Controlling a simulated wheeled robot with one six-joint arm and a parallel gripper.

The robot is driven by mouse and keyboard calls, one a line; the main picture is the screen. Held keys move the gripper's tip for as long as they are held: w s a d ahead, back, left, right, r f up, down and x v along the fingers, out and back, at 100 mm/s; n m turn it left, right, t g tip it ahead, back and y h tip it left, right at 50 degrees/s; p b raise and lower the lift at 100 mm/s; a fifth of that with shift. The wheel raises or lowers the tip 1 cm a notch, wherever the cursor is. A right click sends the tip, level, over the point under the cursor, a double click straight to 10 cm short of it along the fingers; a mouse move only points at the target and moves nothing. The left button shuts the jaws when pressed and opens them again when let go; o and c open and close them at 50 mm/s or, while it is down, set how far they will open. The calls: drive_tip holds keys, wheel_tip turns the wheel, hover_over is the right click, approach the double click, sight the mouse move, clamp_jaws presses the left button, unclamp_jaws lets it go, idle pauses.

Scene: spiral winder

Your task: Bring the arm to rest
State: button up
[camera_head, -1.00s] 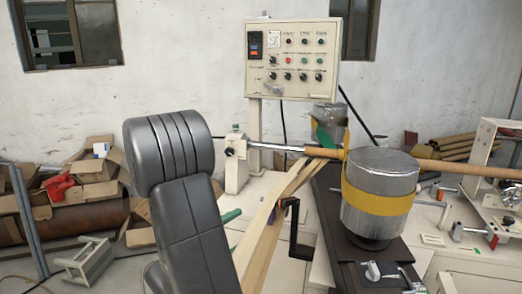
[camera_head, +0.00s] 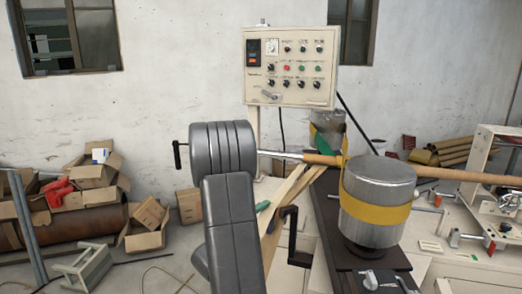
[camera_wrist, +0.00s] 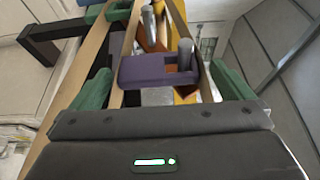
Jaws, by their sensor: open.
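My gripper (camera_wrist: 162,84) shows in the wrist view with its two green fingers wide apart. A purple bracket-like part shows in the gap between them, but I cannot tell how far beyond the fingers it is. Nothing is visibly held. In the head view my grey arm stands upright left of the machine and hides most of the gripper. Only a small green piece shows beside the arm, perhaps a finger.
The winder has a metal drum with a yellow belt (camera_head: 376,208), a long tube (camera_head: 455,174), pale strips (camera_head: 287,192) and a black crank (camera_head: 291,235) close to my arm. A control panel (camera_head: 291,66) stands behind. Cardboard boxes (camera_head: 95,183) and a stool (camera_head: 84,266) lie left.

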drive_tip(key=shift+w+r, duration=0.15)
drive_tip(key=shift+w, duration=0.1)
drive_tip(key=b+v, duration=0.2)
drive_tip(key=v, duration=1.1)
drive_tip(key=p+x, duration=0.2)
drive_tip(key=x, duration=1.1)
drive_tip(key=w+a+r+p, duration=0.1)
drive_tip(key=w+a+p, duration=0.2)
drive_tip(key=a, duration=0.7)
drive_tip(key=shift+w+p, duration=0.15)
drive_tip(key=shift+p, duration=0.3)
drive_tip(key=shift+r, duration=0.15)
